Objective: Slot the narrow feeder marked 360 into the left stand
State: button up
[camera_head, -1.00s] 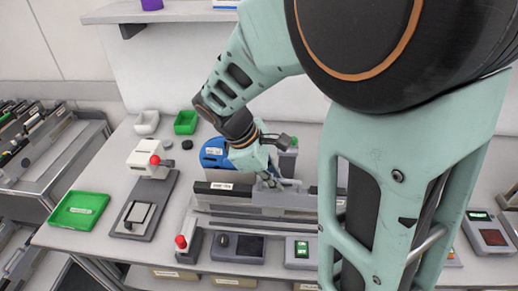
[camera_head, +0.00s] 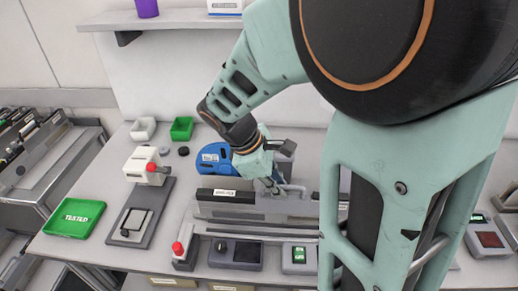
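A grey feeder (camera_head: 255,211) with a black, white-labelled left end lies lengthwise on the bench; its label is too small to read. A blue reel (camera_head: 212,157) stands just behind it. My gripper (camera_head: 275,186) points down at a grey handle-like part on the feeder's top, near its middle. The fingertips are small and partly hidden, so I cannot tell if they close on it.
On the bench are a green TESTED tray (camera_head: 74,218), a white press-like device (camera_head: 146,165) with a red knob, a red-topped post (camera_head: 178,249) and a dark display unit (camera_head: 236,253). Small white and green bins (camera_head: 181,128) stand behind. A shelf (camera_head: 180,19) overhangs the back.

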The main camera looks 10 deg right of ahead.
jog(key=shift+o, duration=1.4)
jog(key=shift+s+f, duration=0.1)
jog(key=shift+f, duration=0.05)
jog(key=shift+a, duration=0.1)
